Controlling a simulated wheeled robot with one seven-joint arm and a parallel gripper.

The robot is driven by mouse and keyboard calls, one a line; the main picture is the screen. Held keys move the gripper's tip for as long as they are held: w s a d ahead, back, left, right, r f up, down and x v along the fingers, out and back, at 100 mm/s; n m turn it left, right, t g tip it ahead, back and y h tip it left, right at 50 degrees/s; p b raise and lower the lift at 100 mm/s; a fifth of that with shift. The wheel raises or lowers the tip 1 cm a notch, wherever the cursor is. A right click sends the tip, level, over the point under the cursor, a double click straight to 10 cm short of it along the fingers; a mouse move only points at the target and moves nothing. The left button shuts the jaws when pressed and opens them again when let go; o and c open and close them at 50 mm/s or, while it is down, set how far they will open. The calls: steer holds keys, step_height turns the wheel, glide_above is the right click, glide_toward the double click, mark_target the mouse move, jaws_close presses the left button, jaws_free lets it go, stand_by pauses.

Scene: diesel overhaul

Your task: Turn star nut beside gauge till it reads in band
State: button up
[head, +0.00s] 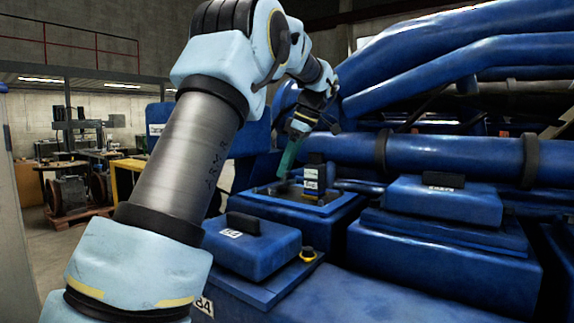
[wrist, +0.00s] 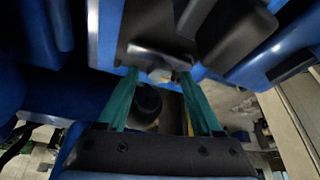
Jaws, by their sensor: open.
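My gripper (head: 286,168) reaches down over the open-topped blue housing (head: 345,205) in the head view, its teal fingers pointing into it. In the wrist view my gripper (wrist: 159,74) is open, its two fingers apart. A small grey piece (wrist: 160,74) shows between the fingertips, below a dark grey block; it may be the star nut, but its shape is too dark to tell. I cannot tell whether the fingers touch it. A dark upright block with pale labels (head: 312,183) stands just right of the fingers. I cannot make out a gauge face or its reading.
A blue cover with a black handle (head: 250,247) sits in front of the housing, with a yellow-and-black knob (head: 307,254) beside it. Another blue cover (head: 445,207) is to the right. A thick blue pipe (head: 450,158) runs behind. Benches with machinery (head: 80,165) stand far left.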

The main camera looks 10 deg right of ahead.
jaws_close()
stand_by(0.4)
stand_by(0.4)
steer(key=m+b, duration=0.1)
steer(key=m, duration=0.1)
steer(key=m+t+h+b, duration=0.1)
steer(key=m+b, duration=0.1)
steer(key=shift+s+a+f+m, duration=0.1)
steer(key=shift+s+a+m, duration=0.05)
steer(key=shift+m, duration=0.15)
steer(key=m, duration=0.1)
steer(key=m+t+h+b, duration=0.1)
steer(key=m, duration=0.1)
steer(key=m+h, duration=0.1)
steer(key=m, duration=0.1)
steer(key=shift+a+b, duration=0.25)
steer(key=shift+b, duration=0.15)
steer(key=m+h, duration=0.1)
steer(key=m, duration=0.2)
steer(key=m+h, duration=0.1)
steer(key=m, duration=0.1)
steer(key=shift+a+r+m, duration=0.2)
steer(key=shift+m, duration=0.2)
steer(key=m+h, duration=0.1)
steer(key=m, duration=0.2)
steer(key=m+g+h+p, duration=0.1)
steer(key=m, duration=0.1)
steer(key=shift+a+m, duration=0.15)
steer(key=shift+m, duration=0.25)
